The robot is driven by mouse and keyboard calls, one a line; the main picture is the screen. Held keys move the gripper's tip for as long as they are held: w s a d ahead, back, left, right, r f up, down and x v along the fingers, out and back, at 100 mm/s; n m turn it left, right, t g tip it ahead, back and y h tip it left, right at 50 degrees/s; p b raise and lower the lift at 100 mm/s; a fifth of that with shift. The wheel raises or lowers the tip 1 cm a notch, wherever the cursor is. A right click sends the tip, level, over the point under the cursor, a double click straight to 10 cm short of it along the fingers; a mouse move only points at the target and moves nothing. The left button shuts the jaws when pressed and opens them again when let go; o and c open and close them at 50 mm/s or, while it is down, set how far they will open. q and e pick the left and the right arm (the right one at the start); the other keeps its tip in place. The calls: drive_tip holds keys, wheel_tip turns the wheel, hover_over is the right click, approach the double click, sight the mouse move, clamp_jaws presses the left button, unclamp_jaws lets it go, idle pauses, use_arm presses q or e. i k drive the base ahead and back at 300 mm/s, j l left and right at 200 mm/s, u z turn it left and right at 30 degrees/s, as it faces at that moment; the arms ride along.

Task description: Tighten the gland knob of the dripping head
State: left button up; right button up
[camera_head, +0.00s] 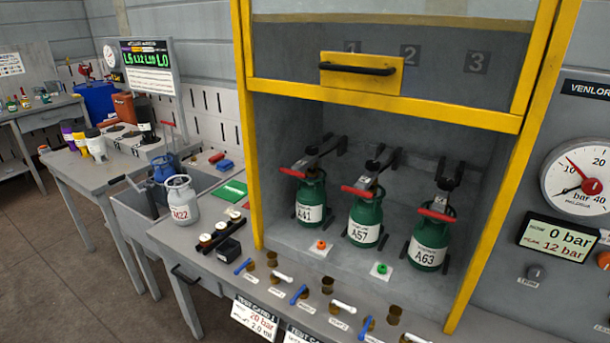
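Three green cylinders stand in the yellow-framed bay: A41 (310,204), A57 (366,217) and A63 (430,243). Each has a dark head with a red bar on top: left head (318,158), middle head (374,178), right head (443,193). An orange knob (321,245) sits on a white square in front, between A41 and A57. A green knob (381,268) sits on another white square, between A57 and A63. No drip can be made out at any head at this size. Neither of my grippers is in view.
The bay's guard (361,73) is raised above the cylinders. A white cylinder M22 (181,203) stands at left. The pressure display (557,243) at right reads 0 bar, peak 12 bar.

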sight(311, 151)
drive_tip(key=u, duration=0.7)
drive_tip(key=i+u, duration=0.1)
drive_tip(key=u, duration=1.3)
drive_tip(key=l+u, duration=0.1)
drive_tip(key=u, duration=0.6)
drive_tip(key=i+l+u, duration=0.1)
drive_tip(key=u, duration=0.55)
drive_tip(key=l+u, duration=0.1)
drive_tip(key=u, duration=1.3)
drive_tip(key=l+u, duration=0.1)
drive_tip(key=u, duration=0.6)
drive_tip(key=k+z, duration=0.1)
drive_tip(key=z, duration=0.35)
drive_tip(key=k+z, duration=0.15)
drive_tip(key=z, duration=0.3)
drive_tip(key=k+l+z, duration=0.1)
drive_tip(key=z, duration=0.4)
